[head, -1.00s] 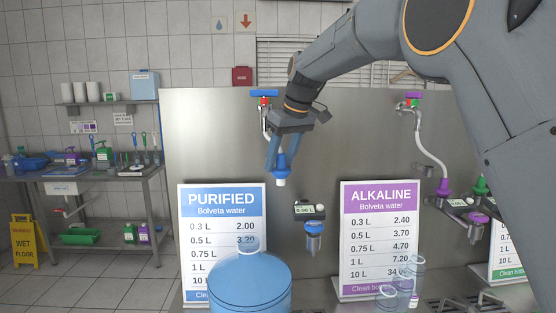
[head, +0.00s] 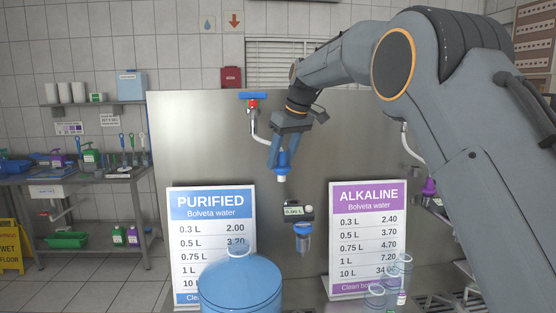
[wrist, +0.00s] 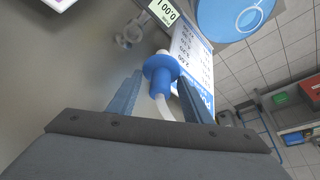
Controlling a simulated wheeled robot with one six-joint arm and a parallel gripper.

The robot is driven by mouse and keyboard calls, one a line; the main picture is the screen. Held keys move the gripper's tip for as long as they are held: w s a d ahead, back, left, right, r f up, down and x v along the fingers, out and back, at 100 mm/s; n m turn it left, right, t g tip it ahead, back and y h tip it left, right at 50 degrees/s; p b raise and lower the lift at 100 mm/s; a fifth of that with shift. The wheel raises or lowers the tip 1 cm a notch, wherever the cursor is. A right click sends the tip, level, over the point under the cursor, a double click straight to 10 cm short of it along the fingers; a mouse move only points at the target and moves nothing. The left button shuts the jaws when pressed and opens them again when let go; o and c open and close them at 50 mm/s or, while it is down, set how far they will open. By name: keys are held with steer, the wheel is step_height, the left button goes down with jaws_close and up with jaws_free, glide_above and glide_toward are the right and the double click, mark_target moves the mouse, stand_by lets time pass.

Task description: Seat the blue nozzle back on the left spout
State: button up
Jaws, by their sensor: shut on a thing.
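The blue nozzle (head: 282,166), with a white lower tip, is upright in my gripper (head: 281,158). The blue fingers are shut around its upper part. In the wrist view the nozzle's blue flange (wrist: 161,67) and white end show between and beyond the fingertips (wrist: 158,84). The left spout (head: 254,130) is a pale bent pipe under a blue-handled valve (head: 253,96). Its lower end passes behind my gripper in the head view. A white tube (wrist: 181,104) runs behind the nozzle in the wrist view. I cannot tell whether nozzle and spout touch.
A PURIFIED sign (head: 211,202) and large blue bottle (head: 240,283) stand below. An ALKALINE sign (head: 367,197) and clear bottles (head: 376,298) are right. Steel panel (head: 200,140) is behind.

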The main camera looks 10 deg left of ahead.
steer(key=w+d, duration=0.3)
steer(key=w, duration=0.4)
stand_by(0.7)
steer(key=shift+w+a+f, duration=0.1)
stand_by(0.4)
step_height(320, 180, down, 8)
steer(key=b, duration=0.8)
stand_by(1.3)
steer(key=shift+f, duration=0.45)
stand_by(0.8)
steer(key=shift+f+b, duration=0.8)
steer(key=shift+f, duration=0.15)
steer(key=shift+f, duration=0.1)
steer(key=shift+f, duration=0.35)
